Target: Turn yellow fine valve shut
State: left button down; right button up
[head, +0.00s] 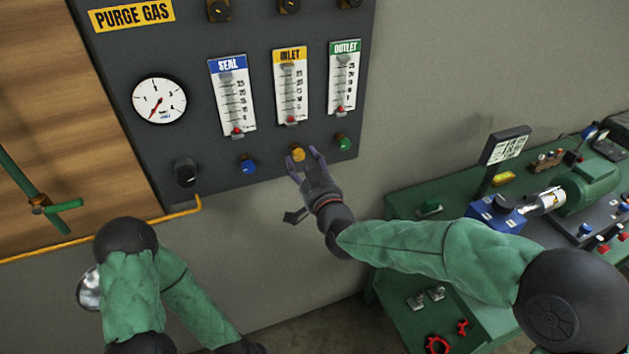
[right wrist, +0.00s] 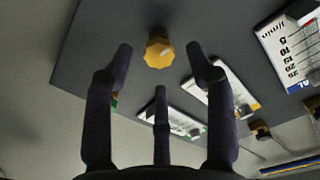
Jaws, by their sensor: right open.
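The yellow fine valve (head: 298,153) is a small knob on the lower edge of the dark panel, below the INLET flow tube (head: 290,88). My right gripper (head: 302,158) is open in front of it, fingers pointing at the panel. In the right wrist view, the yellow knob (right wrist: 158,48) is faceted and shows in the gap between the two outer fingertips of the gripper (right wrist: 160,56). The third finger is below it. I see clear space beside the knob; contact is not visible. My left arm is bent at the lower left, with its gripper out of view.
A blue knob (head: 248,163) and a green knob (head: 344,142) flank the yellow one. A black knob (head: 186,172) and a gauge (head: 159,100) are further left. A green bench (head: 400,290) with equipment stands at the right.

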jog(key=v, duration=0.7)
jog(key=shift+s, duration=0.35)
jog(key=shift+d+r, duration=0.1)
jog(key=s+d+f+g+h, duration=0.15)
jog(key=f+g, duration=0.25)
jog(key=f, duration=1)
jog(key=s+d+f+g+h, duration=0.1)
jog(key=d+f+g, duration=0.25)
jog(key=f, duration=1.05)
jog(key=s+d+f+m+g, duration=0.1)
jog(key=s+f+g, duration=0.8)
jog(key=s+f, duration=1.2)
jog(key=shift+d+f+m+y, duration=0.2)
jog(key=shift+m+y, duration=0.25)
jog(key=shift+m, duration=0.45)
jog(key=shift+w, duration=0.1)
